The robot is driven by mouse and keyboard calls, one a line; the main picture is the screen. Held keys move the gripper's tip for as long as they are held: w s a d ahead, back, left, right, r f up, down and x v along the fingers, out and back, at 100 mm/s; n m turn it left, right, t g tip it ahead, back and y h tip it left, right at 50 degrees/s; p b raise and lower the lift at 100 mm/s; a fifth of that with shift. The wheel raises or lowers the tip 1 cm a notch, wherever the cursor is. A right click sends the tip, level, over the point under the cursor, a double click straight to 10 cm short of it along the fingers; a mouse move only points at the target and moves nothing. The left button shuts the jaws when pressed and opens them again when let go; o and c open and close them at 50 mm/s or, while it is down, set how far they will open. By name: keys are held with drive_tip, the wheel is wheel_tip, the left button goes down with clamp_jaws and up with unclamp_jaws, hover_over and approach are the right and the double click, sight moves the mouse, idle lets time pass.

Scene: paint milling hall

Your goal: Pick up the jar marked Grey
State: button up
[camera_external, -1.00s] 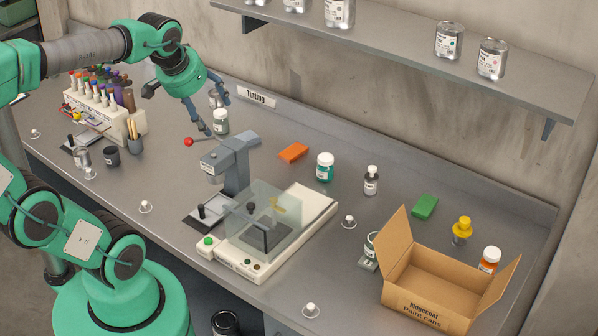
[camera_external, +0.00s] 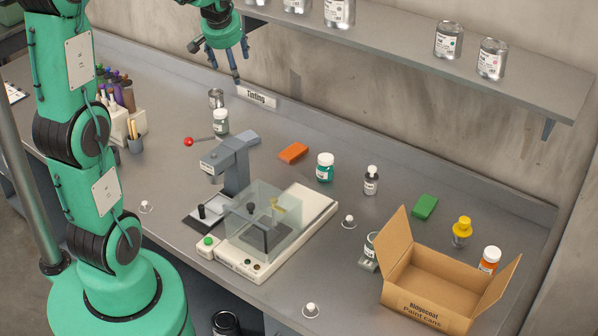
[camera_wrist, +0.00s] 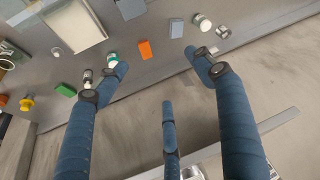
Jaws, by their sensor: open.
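Several white-capped jars stand on the bench, but their labels are too small to read, so I cannot confirm which is marked Grey. A grey-green jar (camera_external: 221,123) stands at the back left; it also shows at the top right of the wrist view (camera_wrist: 201,20). My gripper (camera_external: 230,70) is open and empty, high above the bench's back edge near the grey-green jar. Its blue fingers (camera_wrist: 157,70) are spread in the wrist view.
A metal can (camera_external: 216,98) stands behind the grey-green jar, and a red-knobbed lever (camera_external: 189,142) is beside it. A grey stand machine (camera_external: 235,165) is in front. A wall shelf (camera_external: 400,62) holding cans overhangs the back. An open carton (camera_external: 430,288) is at right.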

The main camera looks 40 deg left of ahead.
drive_tip(key=w+a+f+n+p, duration=0.2)
drive_tip(key=w+a+f+p, duration=0.1)
drive_tip(key=w+a+f, duration=0.8)
drive_tip(key=n+g+y+p, duration=0.1)
drive_tip(key=n+p, duration=0.1)
hover_over(221, 120)
drive_tip(key=s+d, duration=0.2)
wheel_tip(221, 120, down, 18)
drive_tip(key=shift+w+r, duration=0.15)
drive_tip(key=shift+a, duration=0.1)
drive_tip(key=shift+p+x, duration=0.45)
drive_tip(key=shift+x, duration=3.85)
drive_tip(key=shift+f, duration=0.25)
drive_tip(key=shift+a+f, duration=0.15)
drive_tip(key=shift+f, duration=0.45)
drive_tip(key=shift+a+f, duration=0.15)
drive_tip(key=shift+f, duration=0.4)
drive_tip(key=shift+p+x, duration=0.35)
drive_tip(key=shift+x, duration=0.9)
